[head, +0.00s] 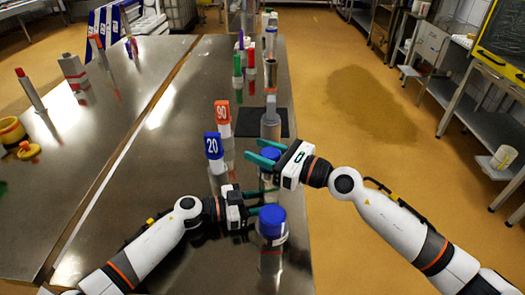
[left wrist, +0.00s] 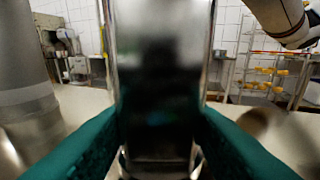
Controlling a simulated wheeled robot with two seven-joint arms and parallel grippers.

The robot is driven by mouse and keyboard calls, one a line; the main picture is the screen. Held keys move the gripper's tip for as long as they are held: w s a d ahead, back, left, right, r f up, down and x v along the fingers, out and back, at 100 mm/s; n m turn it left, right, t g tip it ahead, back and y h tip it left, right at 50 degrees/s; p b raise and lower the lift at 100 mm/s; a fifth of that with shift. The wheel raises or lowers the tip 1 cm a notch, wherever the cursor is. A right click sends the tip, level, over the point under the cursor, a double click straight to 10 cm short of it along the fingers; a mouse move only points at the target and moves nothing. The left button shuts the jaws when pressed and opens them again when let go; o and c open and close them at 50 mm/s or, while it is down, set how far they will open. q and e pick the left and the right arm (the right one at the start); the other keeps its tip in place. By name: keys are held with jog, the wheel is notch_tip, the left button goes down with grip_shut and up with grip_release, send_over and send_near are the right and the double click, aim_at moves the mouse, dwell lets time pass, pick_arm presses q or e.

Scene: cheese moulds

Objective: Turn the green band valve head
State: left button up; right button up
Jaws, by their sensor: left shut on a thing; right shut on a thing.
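My right gripper (head: 262,151) is shut around a blue head (head: 270,154) near the table's right edge; its fingers hide part of it. My left gripper (head: 262,200) is lower and nearer. It is shut on a shiny upright cylinder, which fills the middle of the left wrist view (left wrist: 163,80) between the teal fingers (left wrist: 160,135). This cylinder seems to stand below the blue head, but the arms hide the join. A second blue-topped cylinder (head: 272,221) stands close in front of the left fingers. I cannot make out a green band on either one.
A blue block marked 20 (head: 214,147) and an orange one marked 90 (head: 222,113) stand left of my right gripper. A grey-topped cylinder (head: 271,118) stands on a dark mat (head: 284,116) behind. Green and red items (head: 238,65) stand farther back.

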jog(key=shift+f, duration=0.1)
jog(key=shift+n+g, duration=0.3)
jog(key=shift+g, duration=0.1)
jog(key=n+g, duration=0.1)
jog(key=n+g+y, duration=0.1)
jog(key=g, duration=0.1)
jog(key=n+g+y, duration=0.1)
jog(key=shift+s+a+g, duration=0.1)
jog(key=shift+s+g, duration=0.15)
jog(key=shift+g, duration=0.15)
jog(key=shift+s+n+g, duration=0.15)
jog(key=shift+n+g, duration=0.7)
jog(key=shift+g, duration=0.4)
jog(key=shift+s+n+g, duration=0.15)
jog(key=shift+n+g, duration=0.7)
jog(key=shift+g, duration=0.4)
jog(key=shift+s+g, duration=0.1)
jog(key=shift+g, duration=0.2)
jog(key=o, duration=1)
jog(key=shift+c, duration=0.2)
